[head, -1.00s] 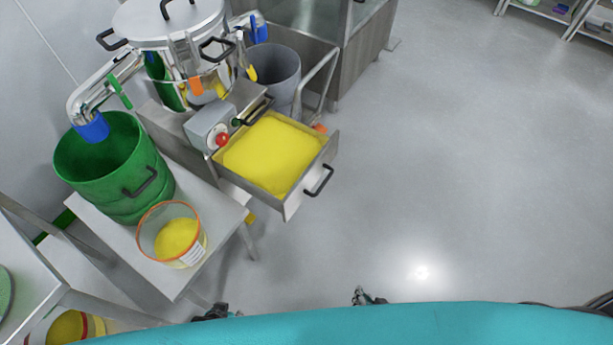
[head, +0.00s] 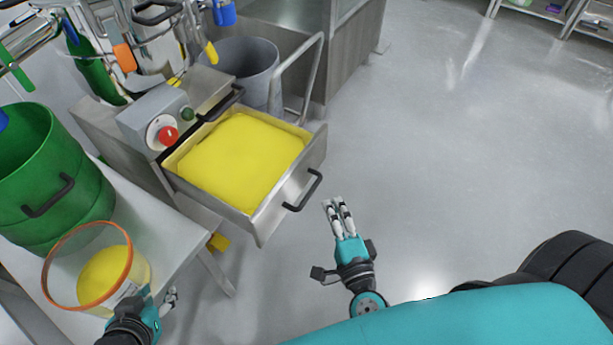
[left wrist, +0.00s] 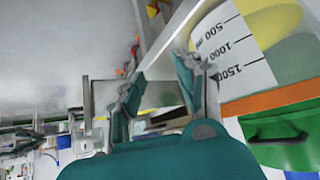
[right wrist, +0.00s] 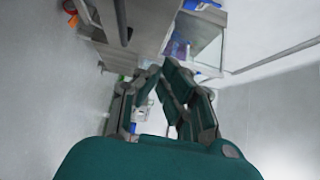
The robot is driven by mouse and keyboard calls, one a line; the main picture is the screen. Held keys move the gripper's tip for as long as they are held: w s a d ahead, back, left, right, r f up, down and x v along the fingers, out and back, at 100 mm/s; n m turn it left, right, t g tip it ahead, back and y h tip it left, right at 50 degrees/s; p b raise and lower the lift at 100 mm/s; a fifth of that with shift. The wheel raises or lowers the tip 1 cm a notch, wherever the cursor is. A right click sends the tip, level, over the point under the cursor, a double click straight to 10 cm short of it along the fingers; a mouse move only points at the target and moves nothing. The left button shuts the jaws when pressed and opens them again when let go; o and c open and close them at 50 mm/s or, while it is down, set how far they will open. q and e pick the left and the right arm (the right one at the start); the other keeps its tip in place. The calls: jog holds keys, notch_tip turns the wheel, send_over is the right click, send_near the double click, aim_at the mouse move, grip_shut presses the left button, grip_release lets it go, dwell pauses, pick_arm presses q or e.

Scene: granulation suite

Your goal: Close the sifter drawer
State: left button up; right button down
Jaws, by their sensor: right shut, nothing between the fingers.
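The sifter drawer (head: 268,222) is pulled out of the steel sifter housing (head: 110,137) in the head view and holds a bed of yellow powder (head: 243,160). Its front panel carries a black bar handle (head: 305,191). My right gripper (head: 336,204) is shut and empty, in front of the handle and a little right of it in the picture, apart from it. In the right wrist view its fingers (right wrist: 165,75) are together. My left gripper (head: 172,297) is beside the clear orange-rimmed tub; its fingers (left wrist: 152,75) are spread in the left wrist view, with nothing between them.
The orange-rimmed tub (head: 133,285) of yellow powder and a green drum (head: 75,215) stand on a steel table (head: 180,240) at the left. A control box with a red knob (head: 168,135) sits beside the drawer. A grey bin (head: 245,62) stands behind. The floor at the right is clear.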

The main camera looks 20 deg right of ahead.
send_near(303, 160)
jog(key=w+d, duration=0.2)
jog(key=d, duration=0.1)
pick_arm(q)
jog(key=shift+w+d+r, duration=0.15)
jog(key=shift+w, duration=0.2)
pick_arm(e)
jog(key=shift+w+a+f, duration=0.1)
jog(key=shift+w+a, duration=0.45)
jog(key=shift+w, duration=0.2)
jog(key=shift+w+a, duration=0.6)
jog(key=shift+w, duration=0.1)
